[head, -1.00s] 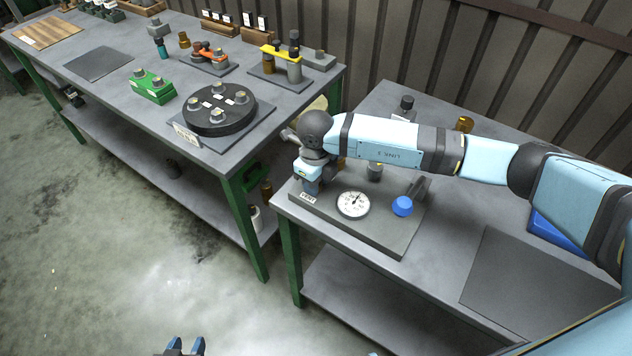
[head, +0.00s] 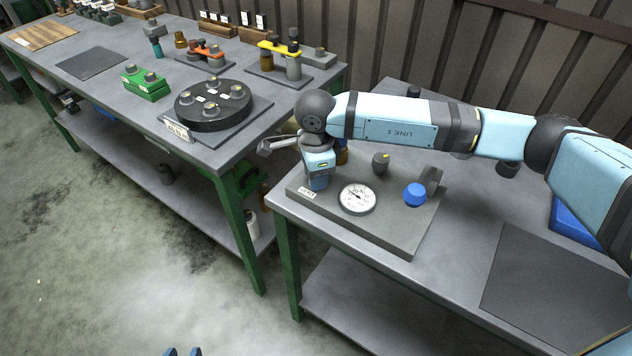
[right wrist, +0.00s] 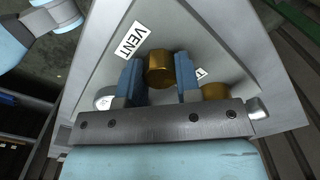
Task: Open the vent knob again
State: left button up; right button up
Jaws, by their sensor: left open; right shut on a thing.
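The brass vent knob (right wrist: 159,70) shows in the right wrist view between the two blue fingers of my right gripper (right wrist: 159,82), which is shut on it. The VENT label (right wrist: 130,41) is beside it. In the head view my right gripper (head: 318,182) points down at the left end of the grey panel (head: 385,236), behind the label, and hides the knob. My left gripper (head: 182,352) shows only its fingertips at the bottom edge, apart and empty.
The panel also carries a round dial gauge (head: 357,198), a blue knob (head: 414,194) and a dark knob (head: 381,162). Another brass part (right wrist: 215,92) sits close to my right gripper. A dark mat (head: 545,285) lies to the right. The left table holds a black disc (head: 213,106).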

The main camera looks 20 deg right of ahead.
jog(key=n+b, duration=0.2)
jog(key=shift+f+n, duration=0.2)
jog(key=shift+n, duration=0.2)
jog(key=shift+n+b, duration=0.9)
jog(key=n+b, duration=0.3)
jog(key=n, duration=0.1)
jog(key=shift+r, duration=0.1)
jog(key=shift+n+b, duration=0.5)
jog(key=shift+n, duration=0.1)
pick_arm(q)
jog(key=shift+w+d+f+t+h, duration=0.1)
jog(key=shift+d+f+t+h, duration=0.15)
jog(key=shift+f, duration=0.2)
jog(key=shift+w+d+f+t+h, duration=0.15)
jog(key=shift+d+f+t, duration=0.15)
jog(key=shift+f, duration=0.25)
pick_arm(e)
jog(key=shift+r+n, duration=0.1)
jog(key=shift+n, duration=0.3)
pick_arm(q)
jog(key=shift+a, duration=0.1)
pick_arm(e)
jog(key=o, duration=0.9)
jog(key=shift+r, duration=0.1)
